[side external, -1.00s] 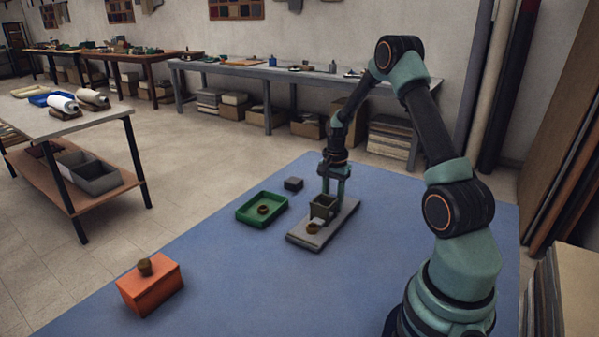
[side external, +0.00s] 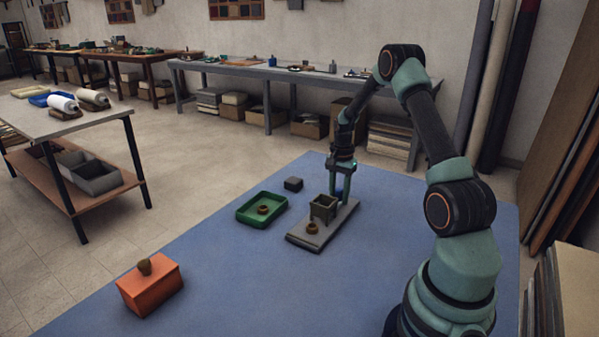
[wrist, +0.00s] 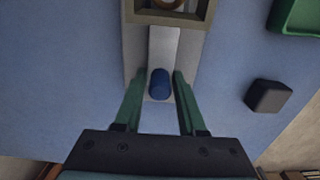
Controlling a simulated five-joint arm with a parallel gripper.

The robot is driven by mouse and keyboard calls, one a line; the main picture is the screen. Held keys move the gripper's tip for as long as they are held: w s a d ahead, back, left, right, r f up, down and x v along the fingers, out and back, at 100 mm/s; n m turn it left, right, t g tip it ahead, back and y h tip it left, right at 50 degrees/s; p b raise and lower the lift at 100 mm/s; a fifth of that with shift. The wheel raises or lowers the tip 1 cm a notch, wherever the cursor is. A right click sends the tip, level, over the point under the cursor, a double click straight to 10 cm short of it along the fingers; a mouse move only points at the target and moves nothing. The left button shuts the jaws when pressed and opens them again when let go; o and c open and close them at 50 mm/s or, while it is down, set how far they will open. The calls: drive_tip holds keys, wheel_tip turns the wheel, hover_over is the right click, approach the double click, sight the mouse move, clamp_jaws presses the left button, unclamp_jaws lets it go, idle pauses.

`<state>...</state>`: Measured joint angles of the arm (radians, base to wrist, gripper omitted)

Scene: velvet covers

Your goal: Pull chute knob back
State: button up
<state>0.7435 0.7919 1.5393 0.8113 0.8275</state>
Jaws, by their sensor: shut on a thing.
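The chute is a grey base plate (side external: 300,238) with a square open-topped grey-brown box (side external: 322,209) on it. A blue knob (wrist: 159,84) sits on a light strip (wrist: 163,45) running out from under the box; it also shows partly in the side view (side external: 340,191). My gripper (wrist: 164,74) has one finger on each side of the knob and is shut on it, at the plate's far end in the side view (side external: 336,190). A brown ring (side external: 312,229) lies on the plate's near end. A round brown thing (wrist: 168,3) shows inside the box rim.
A green tray (side external: 246,218) holding a brown ring (side external: 263,210) is left of the chute. A small dark block (side external: 293,184) lies behind the tray. An orange box (side external: 150,287) with a brown knob stands front left. The blue mat (side external: 230,270) is otherwise mostly clear.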

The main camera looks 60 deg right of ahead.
drive_tip(key=shift+d, duration=1.7)
drive_tip(key=o, duration=1.5)
drive_tip(key=shift+c, duration=0.2)
wheel_tip(320, 180, up, 7)
